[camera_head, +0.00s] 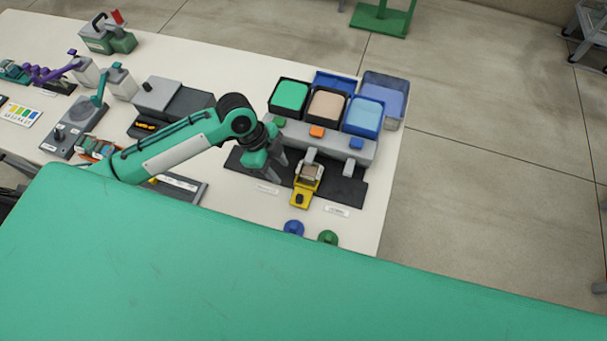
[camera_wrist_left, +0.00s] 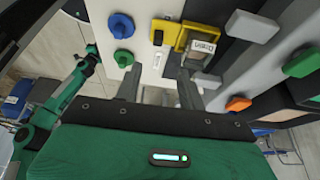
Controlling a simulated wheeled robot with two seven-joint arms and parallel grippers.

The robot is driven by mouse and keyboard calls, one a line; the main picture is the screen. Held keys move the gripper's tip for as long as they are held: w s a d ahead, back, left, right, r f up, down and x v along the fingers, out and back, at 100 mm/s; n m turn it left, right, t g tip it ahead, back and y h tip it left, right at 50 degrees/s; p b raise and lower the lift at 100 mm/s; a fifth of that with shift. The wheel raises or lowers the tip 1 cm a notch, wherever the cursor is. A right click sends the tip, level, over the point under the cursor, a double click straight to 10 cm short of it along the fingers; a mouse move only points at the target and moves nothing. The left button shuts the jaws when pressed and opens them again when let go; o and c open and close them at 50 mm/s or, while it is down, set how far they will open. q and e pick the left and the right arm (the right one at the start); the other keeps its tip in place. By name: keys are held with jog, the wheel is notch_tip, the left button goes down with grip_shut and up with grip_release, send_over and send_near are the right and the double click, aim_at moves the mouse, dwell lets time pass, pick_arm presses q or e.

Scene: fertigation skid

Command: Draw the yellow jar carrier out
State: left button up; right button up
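The yellow jar carrier (camera_head: 301,196) sits at the front of the dark mat, with a small jar (camera_head: 310,172) in it under the middle dispenser position. In the left wrist view the carrier (camera_wrist_left: 184,38) shows at the top, and the labelled jar (camera_wrist_left: 201,50) sits in its frame. My left gripper (camera_head: 272,168) is to the left of the carrier and apart from it. In the left wrist view its two fingers (camera_wrist_left: 160,88) are spread with nothing between them. No right gripper can be made out.
Behind the carrier, a grey dispenser (camera_head: 340,143) bears green, beige and blue hoppers. A blue knob (camera_head: 293,228) and a green knob (camera_head: 328,238) stand in front. Grey equipment (camera_head: 175,103) is to the left. Some bare white table (camera_head: 245,215) lies in front.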

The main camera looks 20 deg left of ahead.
pick_arm(q)
jog(key=p, duration=0.2)
send_near(299, 196)
jog(key=p+x, duration=0.1)
jog(key=x, duration=0.6)
jog(key=shift+s+d+f, duration=0.1)
jog(key=shift+d+f, duration=0.1)
jog(key=shift+f, duration=0.2)
jog(key=shift+d+f+p, duration=0.2)
jog(key=shift+f+p, duration=0.15)
jog(key=shift+f, duration=0.2)
jog(key=c, duration=0.9)
grip_shut()
pick_arm(e)
jog(key=s+r, duration=0.3)
jog(key=shift+s+d+r, duration=0.1)
jog(key=shift+r, duration=0.2)
